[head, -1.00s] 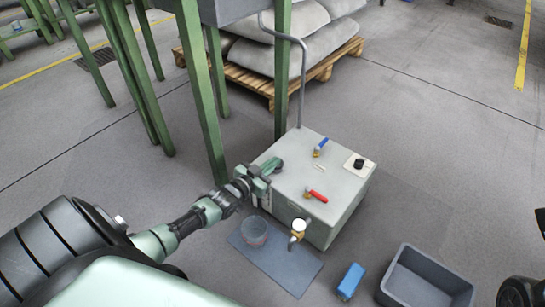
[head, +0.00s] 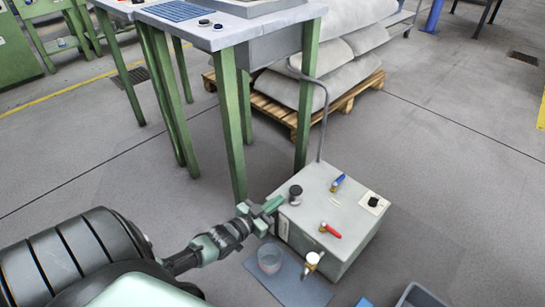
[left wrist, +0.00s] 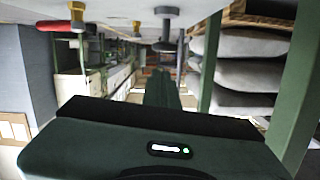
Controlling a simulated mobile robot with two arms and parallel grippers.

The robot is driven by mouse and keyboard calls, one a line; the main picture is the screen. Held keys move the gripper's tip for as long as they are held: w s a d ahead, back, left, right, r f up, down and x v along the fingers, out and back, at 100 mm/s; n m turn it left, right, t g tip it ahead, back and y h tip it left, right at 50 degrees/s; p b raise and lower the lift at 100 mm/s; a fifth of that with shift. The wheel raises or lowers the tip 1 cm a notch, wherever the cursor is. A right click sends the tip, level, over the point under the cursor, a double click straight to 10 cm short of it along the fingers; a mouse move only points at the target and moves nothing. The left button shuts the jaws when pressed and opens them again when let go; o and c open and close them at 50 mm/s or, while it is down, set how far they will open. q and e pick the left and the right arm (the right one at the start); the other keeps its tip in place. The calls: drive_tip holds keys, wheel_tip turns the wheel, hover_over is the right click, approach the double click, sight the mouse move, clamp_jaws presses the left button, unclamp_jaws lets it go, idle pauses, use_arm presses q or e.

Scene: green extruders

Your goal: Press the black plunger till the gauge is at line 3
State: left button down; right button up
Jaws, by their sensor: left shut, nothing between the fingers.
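A pale grey box (head: 345,240) stands on the floor. A black plunger (head: 296,192) with a round head on a stem stands up from its top near the back left corner; the left wrist view shows the plunger (left wrist: 165,46) upside down, ahead of the fingers. My left gripper (head: 272,204) is shut and empty at the box's left edge, just left of the plunger and apart from it. Its fingers (left wrist: 162,88) point forward in the wrist view. A small round white face (head: 312,258), perhaps the gauge, sits above the front tap; its marks are too small to read.
The box top also bears a blue-handled valve (head: 338,182), a red-handled valve (head: 330,230) and a black knob (head: 373,201). A clear cup (head: 270,258) stands on a blue-grey mat (head: 300,291). A green-legged table (head: 232,130) and a hose (head: 325,110) rise behind.

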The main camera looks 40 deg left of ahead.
use_arm(q)
drive_tip(key=shift+s+r, duration=0.2)
drive_tip(key=shift+s, duration=0.75)
